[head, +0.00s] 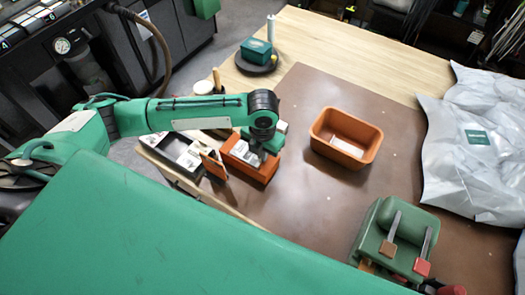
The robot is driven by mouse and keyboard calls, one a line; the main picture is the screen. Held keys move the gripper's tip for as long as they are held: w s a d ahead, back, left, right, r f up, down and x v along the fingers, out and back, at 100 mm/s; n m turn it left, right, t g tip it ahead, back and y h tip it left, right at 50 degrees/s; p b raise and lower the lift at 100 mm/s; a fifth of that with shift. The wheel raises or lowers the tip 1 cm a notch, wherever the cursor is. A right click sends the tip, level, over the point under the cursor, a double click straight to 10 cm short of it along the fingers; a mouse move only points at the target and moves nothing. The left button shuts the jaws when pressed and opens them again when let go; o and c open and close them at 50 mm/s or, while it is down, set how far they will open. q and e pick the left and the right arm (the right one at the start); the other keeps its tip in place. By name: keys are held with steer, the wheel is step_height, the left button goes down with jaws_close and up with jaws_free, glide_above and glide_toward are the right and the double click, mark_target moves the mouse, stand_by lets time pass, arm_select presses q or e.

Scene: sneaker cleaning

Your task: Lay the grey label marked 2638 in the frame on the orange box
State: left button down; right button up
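An orange box (373,149) stands on the brown mat. A pale rectangular patch (347,146) shows in it; I cannot tell whether this is a frame or a label. My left gripper (258,157) points down over a smaller orange bin (237,165) left of the box. Its fingertips are small and partly hidden, so I cannot tell whether they hold anything. Pale pieces with dark marks lie in the bin; no number is readable, and I cannot pick out label 2638. My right gripper (405,257) is at the lower right, its fingers apart with nothing seen between them.
The brown mat (310,205) is clear around the box. A black tray (180,150) with pale items sits left of the bin. Grey plastic bags (455,140) lie at the right. A teal block (256,50) on a dark round base stands at the back.

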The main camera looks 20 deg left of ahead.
stand_by(0.5)
arm_select(q)
steer(key=shift+p, duration=0.35)
steer(key=shift+f, duration=0.1)
steer(key=c, duration=1.6)
jaws_free()
